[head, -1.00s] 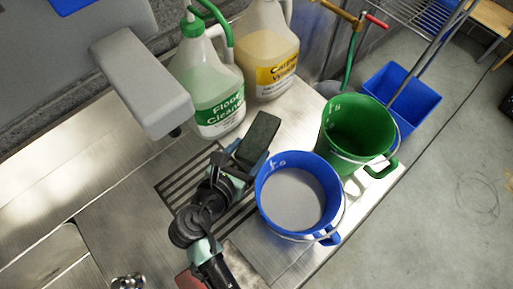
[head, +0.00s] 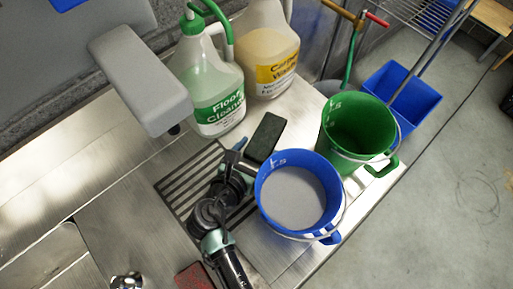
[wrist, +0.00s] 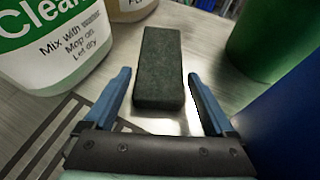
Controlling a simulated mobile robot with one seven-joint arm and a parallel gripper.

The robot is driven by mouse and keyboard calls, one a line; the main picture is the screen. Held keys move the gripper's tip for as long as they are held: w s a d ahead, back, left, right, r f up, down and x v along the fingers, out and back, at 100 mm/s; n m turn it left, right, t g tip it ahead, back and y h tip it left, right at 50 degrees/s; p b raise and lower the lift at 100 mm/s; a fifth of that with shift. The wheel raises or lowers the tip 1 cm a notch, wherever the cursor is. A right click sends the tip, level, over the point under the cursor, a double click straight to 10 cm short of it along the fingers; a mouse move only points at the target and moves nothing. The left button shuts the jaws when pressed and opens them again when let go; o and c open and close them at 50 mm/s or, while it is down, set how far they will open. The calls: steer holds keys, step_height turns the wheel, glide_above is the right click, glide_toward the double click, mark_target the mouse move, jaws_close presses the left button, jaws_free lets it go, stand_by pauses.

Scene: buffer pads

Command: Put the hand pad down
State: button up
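The hand pad is a dark green-black block (head: 265,136). It lies on the metal counter between the floor cleaner jug and the blue bucket. In the wrist view the pad (wrist: 160,68) lies flat ahead of my gripper (wrist: 160,100). The two blue fingers are spread wide, one to each side of the pad's near end, with gaps between them and the pad. My gripper (head: 240,158) is open and empty in the head view, just short of the pad, partly hidden by my own arm.
A blue bucket (head: 264,208) with grey liquid stands close on the right, a green bucket (head: 345,140) behind it. A floor cleaner jug (head: 215,95) and a second jug (head: 270,65) stand behind. A slotted drain (head: 180,185) and a reddish pad (head: 196,277) lie nearer.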

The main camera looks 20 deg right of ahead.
steer(key=shift+r, duration=0.1)
steer(key=v, duration=1.2)
steer(key=shift+s+p, duration=0.1)
steer(key=shift+p, duration=0.25)
